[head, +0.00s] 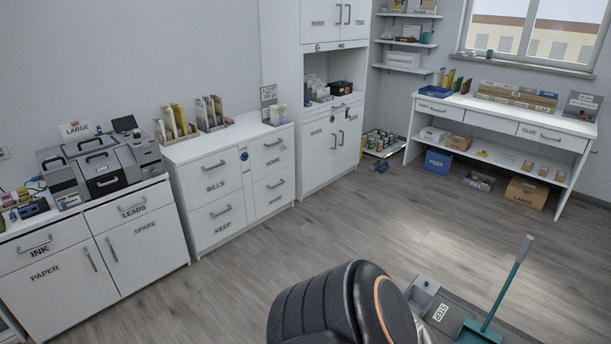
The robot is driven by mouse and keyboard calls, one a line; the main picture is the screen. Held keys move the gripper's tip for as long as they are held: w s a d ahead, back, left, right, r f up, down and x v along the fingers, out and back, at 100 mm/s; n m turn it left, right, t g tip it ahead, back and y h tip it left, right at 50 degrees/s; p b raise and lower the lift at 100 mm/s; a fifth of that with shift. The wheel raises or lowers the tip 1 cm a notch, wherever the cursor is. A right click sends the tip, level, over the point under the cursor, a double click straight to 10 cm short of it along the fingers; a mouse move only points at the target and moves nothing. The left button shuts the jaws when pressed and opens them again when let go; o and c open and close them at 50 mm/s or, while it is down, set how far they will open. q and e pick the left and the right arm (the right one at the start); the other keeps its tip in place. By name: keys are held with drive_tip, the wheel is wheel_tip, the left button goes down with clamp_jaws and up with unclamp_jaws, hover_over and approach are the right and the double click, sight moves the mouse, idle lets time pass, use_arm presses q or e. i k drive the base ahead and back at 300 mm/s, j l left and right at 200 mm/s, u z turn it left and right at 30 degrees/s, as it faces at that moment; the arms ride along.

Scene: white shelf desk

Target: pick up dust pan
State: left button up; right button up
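A teal dust pan (479,331) is on the floor at the lower right. The pan is partly cut off by the bottom edge of the view. It sits right beside a grey box or stool (441,313) labelled STEP; I cannot tell whether they touch. Neither of my grippers shows in the head view.
A white shelf desk (505,128) stands at the back right, with a blue POST box (438,161) and a cardboard box (525,192) beneath. White cabinets (214,200) line the left wall. The wooden floor (330,225) between is largely clear.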

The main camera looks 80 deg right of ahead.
sight(472, 331)
drive_tip(key=z, duration=4.05)
drive_tip(key=i+j+z, duration=0.1)
drive_tip(key=i+j, duration=0.3)
drive_tip(key=i, duration=0.3)
drive_tip(key=i+j, duration=0.45)
drive_tip(key=i, duration=0.2)
drive_tip(key=i+j+z, duration=0.15)
drive_tip(key=i+j, duration=0.3)
drive_tip(key=i, duration=0.2)
